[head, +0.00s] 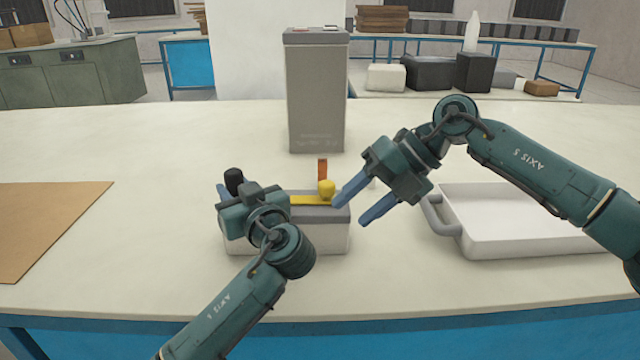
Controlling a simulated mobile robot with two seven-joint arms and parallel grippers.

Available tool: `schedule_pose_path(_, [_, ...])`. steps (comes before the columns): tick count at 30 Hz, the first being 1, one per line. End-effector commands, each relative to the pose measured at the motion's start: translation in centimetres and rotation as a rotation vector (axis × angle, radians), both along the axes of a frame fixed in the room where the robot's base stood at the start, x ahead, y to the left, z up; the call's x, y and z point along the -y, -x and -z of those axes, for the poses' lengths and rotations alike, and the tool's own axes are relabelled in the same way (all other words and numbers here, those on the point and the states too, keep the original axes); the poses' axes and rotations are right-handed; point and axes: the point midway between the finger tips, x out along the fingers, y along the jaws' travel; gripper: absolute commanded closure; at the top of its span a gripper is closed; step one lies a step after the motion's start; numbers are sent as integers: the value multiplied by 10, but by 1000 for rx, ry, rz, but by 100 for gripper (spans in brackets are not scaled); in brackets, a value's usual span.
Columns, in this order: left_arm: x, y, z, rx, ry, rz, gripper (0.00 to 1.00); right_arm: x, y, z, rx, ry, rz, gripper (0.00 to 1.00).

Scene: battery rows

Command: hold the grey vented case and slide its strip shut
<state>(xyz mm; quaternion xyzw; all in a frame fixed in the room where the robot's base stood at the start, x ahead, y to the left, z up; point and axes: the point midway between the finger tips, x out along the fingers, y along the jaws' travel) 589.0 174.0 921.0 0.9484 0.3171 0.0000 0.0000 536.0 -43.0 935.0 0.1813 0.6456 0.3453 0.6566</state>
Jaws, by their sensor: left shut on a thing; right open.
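The grey vented case (325,238) stands on the table, with a grey top and a paler lower body. A yellow strip (308,200) with a round yellow knob (327,187) lies along its top. A black knob (233,178) shows at its left end and an orange-brown tab (322,168) stands up at its back. My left gripper (228,198) is shut on the case's left end; its wrist hides that end and the exact grip. My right gripper (352,212) is open and empty, its fingers pointing down-left just right of the yellow knob.
A tall grey block (316,95) stands behind the case. A white tray (480,246) with a grey handle lies at the right, under my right arm. A brown board (45,215) lies at the left. The table between board and case is clear.

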Motion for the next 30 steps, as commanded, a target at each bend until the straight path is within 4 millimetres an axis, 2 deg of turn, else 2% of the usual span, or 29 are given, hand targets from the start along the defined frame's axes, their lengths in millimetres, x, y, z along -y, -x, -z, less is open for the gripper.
schedule_pose_path(2, [0, 0, 0, -1, 0, 1, 100, -9, 1, 5, -109, -98, 157, 51])
schedule_pose_path(7, [0, 0, 0, -1, -2, 1, 100, -11, -1, 13, -410, -307, 494, 51])
schedule_pose_path(15, [0, 0, 0, -1, -2, 1, 100, 11, -3, 12, -971, -656, 924, 51])
schedule_pose_path(22, [0, 0, 0, -1, -2, 1, 100, 37, -3, 7, -1366, -887, 1105, 51])
schedule_pose_path(27, [0, 0, 0, -1, -2, 1, 100, 47, -3, 4, -1505, -965, 1144, 51])
schedule_pose_path(30, [0, 0, 0, -1, -2, 1, 100, 44, -6, 3, -1531, -978, 1148, 51])
